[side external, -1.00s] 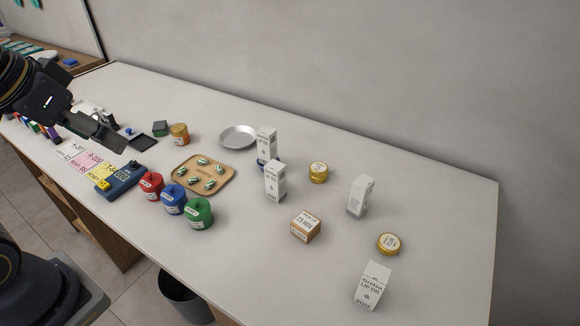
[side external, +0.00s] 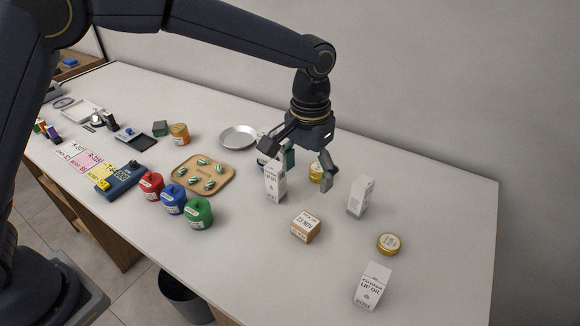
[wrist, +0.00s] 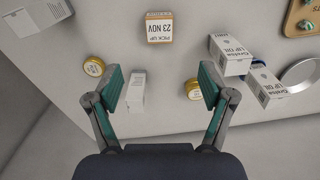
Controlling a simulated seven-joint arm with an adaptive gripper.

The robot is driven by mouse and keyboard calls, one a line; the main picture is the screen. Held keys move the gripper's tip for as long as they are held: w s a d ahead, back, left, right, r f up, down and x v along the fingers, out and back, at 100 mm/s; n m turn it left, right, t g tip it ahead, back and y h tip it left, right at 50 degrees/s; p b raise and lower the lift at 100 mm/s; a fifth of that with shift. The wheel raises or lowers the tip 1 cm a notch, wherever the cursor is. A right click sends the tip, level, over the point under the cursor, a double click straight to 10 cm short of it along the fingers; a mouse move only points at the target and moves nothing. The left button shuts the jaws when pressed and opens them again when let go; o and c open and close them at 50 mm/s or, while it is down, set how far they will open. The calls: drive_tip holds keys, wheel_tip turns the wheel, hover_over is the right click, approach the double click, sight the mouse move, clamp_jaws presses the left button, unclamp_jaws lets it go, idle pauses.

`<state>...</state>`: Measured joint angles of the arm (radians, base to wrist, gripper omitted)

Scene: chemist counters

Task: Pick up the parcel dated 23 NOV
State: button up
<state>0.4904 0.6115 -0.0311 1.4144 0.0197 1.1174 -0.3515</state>
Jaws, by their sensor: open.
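The parcel (side external: 306,227) is a small brown box with a white label on the counter, right of the green jar. In the wrist view the parcel (wrist: 159,28) lies at the top middle, and its label reads PICK UP 23 NOV upside down. My gripper (side external: 307,177) is open and empty above the counter, behind the parcel and above it. In the wrist view its two fingers (wrist: 162,88) are spread wide, with the parcel beyond their tips. A white carton and a gold tin show near the fingers there.
White lip oil cartons stand around the parcel: one at left (side external: 275,183), one at right (side external: 360,196), one in front (side external: 372,286). Gold tins (side external: 389,243) lie nearby. A wooden tray (side external: 204,175) and red, blue and green jars (side external: 198,213) are at left. Counter just around the parcel is clear.

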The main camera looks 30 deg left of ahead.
sight(306, 221)
wheel_tip(306, 221, down, 11)
drive_tip(key=shift+d, duration=0.1)
drive_tip(key=shift+w+f, duration=0.15)
drive_tip(key=shift+f, duration=1.25)
drive_tip(key=shift+w+f, duration=0.1)
drive_tip(key=shift+f, duration=1.25)
drive_tip(key=shift+c, duration=0.3)
drive_tip(key=c, duration=1.2)
drive_tip(key=shift+c, duration=0.2)
